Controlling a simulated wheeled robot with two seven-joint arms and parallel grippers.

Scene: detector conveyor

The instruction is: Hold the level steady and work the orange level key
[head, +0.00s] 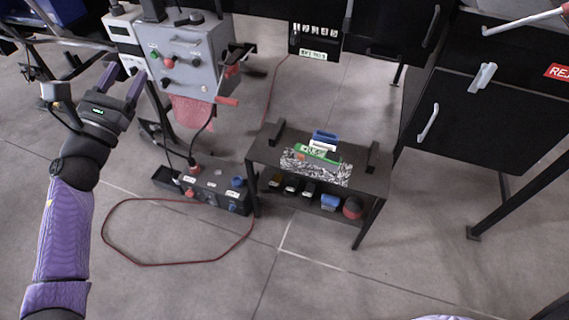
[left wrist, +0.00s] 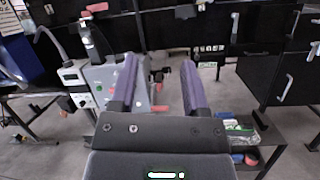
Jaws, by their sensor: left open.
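A green level-like block (head: 317,152) lies on the small black table, on a crinkled silver sheet (head: 320,172). A small orange spot (head: 300,156) shows at its left end; it is too small to tell whether this is the orange key. Green also shows in the left wrist view (left wrist: 233,125), low at the right. My left gripper (head: 121,81) is open and empty at the upper left, far from the table, its fingers pointing towards the grey control box. In the left wrist view its two purple fingers (left wrist: 160,62) stand wide apart. My right gripper is out of view.
The grey control box (head: 188,58) with knobs stands beyond my left gripper. A black switch box (head: 213,188) and a red cable loop (head: 128,262) lie on the floor left of the black table (head: 262,153). Black cabinets (head: 488,125) stand at the right.

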